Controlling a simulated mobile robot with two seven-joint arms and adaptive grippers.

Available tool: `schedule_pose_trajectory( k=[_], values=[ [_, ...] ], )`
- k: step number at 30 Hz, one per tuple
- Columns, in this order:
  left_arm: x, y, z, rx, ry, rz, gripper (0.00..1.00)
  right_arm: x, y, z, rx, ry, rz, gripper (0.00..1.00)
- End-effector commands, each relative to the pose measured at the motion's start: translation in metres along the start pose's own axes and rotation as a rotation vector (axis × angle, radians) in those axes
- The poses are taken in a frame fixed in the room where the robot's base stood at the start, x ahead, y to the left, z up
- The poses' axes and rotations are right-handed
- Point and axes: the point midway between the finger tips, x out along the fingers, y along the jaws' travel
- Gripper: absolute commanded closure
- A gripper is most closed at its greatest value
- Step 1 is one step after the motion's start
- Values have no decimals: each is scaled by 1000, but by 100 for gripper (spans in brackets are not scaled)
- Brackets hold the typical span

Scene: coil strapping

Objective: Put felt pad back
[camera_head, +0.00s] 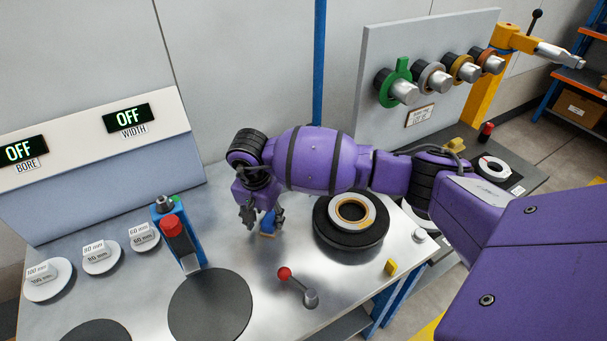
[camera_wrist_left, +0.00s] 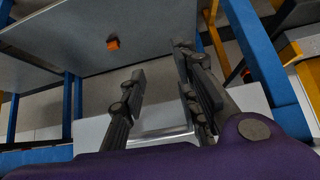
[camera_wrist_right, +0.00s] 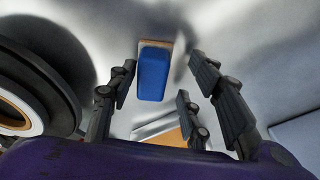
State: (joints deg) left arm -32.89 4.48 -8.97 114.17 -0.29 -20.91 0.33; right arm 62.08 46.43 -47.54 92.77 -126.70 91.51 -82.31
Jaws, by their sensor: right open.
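The felt pad (camera_wrist_right: 152,72) has a blue block-shaped body with a tan layer at its far edge. It sits on the metal bench top, and it also shows in the head view (camera_head: 267,222), partly hidden by the fingers. My right gripper (camera_head: 264,218) is low over the bench with its fingers spread on either side of the pad. In the right wrist view my right gripper (camera_wrist_right: 163,67) shows gaps between the fingers and the blue body. My left gripper (camera_wrist_left: 158,62) is open and empty, seen only in the left wrist view.
A black disc with a ringed coil (camera_head: 350,222) stands right of the right gripper. A red-topped blue post (camera_head: 175,235) stands left, and a red-knobbed lever (camera_head: 297,286) in front. Size discs (camera_head: 100,257) line the left side. A panel with knobs (camera_head: 425,80) stands behind.

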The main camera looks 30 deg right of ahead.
Motion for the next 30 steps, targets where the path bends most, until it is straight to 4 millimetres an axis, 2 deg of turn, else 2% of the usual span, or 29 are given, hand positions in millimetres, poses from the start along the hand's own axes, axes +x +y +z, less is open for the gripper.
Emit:
schedule_pose_trajectory(
  k=[12,16,21,30],
  values=[
    [0,0,1,0,-1,0,71,-84,-3,-2,-2,6,-8,54],
    [0,0,2,0,-2,0,71,-105,-2,-2,-1,6,-6,54],
    [0,0,2,0,-3,0,71,-120,-2,-1,-1,4,-5,54],
    [0,0,2,1,-3,0,71,-122,-1,-1,0,3,-4,54]
  ],
)
